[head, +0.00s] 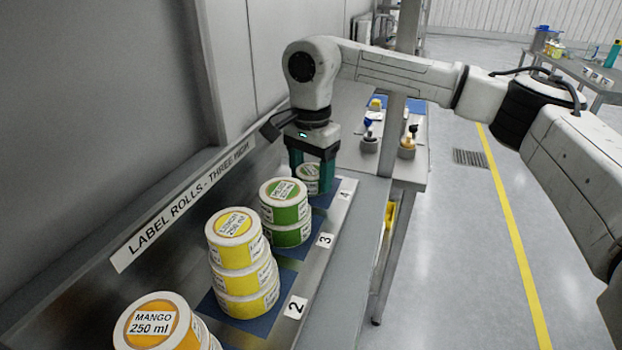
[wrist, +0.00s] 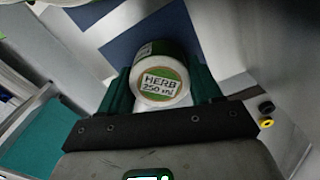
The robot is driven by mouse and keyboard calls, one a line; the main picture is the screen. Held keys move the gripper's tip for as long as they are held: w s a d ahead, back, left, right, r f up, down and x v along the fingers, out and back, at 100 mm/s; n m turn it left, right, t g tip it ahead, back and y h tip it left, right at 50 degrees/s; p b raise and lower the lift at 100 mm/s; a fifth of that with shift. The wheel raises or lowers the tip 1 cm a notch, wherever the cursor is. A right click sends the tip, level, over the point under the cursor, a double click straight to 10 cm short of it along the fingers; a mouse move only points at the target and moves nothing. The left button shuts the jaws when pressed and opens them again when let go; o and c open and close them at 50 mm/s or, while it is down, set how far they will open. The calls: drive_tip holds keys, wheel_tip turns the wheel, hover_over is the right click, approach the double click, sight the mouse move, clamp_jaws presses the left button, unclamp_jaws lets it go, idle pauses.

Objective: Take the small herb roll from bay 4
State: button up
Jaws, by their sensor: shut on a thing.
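The small herb roll (head: 309,176) is at bay 4, the far end of the label-roll shelf in the head view. It has a white top with a green label, and the wrist view reads "HERB 250 ml" on the roll (wrist: 161,82). My gripper (head: 312,172) points down over bay 4 with its teal fingers on either side of the roll. The wrist view shows the fingers of my gripper (wrist: 160,90) shut on it. Part of the roll is hidden by the fingers. I cannot tell whether it still touches the blue mat below.
Bay 3 holds stacked green rolls (head: 285,211), close beside my gripper. Bay 2 holds a stack of yellow rolls (head: 242,265), and an orange mango roll (head: 152,324) is nearest. A wall with a label strip (head: 184,206) runs behind. A bench (head: 405,160) with small items stands beyond.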

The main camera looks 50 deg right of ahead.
drive_tip(key=c, duration=0.6)
drive_tip(key=shift+o, duration=0.2)
drive_tip(key=shift+r, duration=0.1)
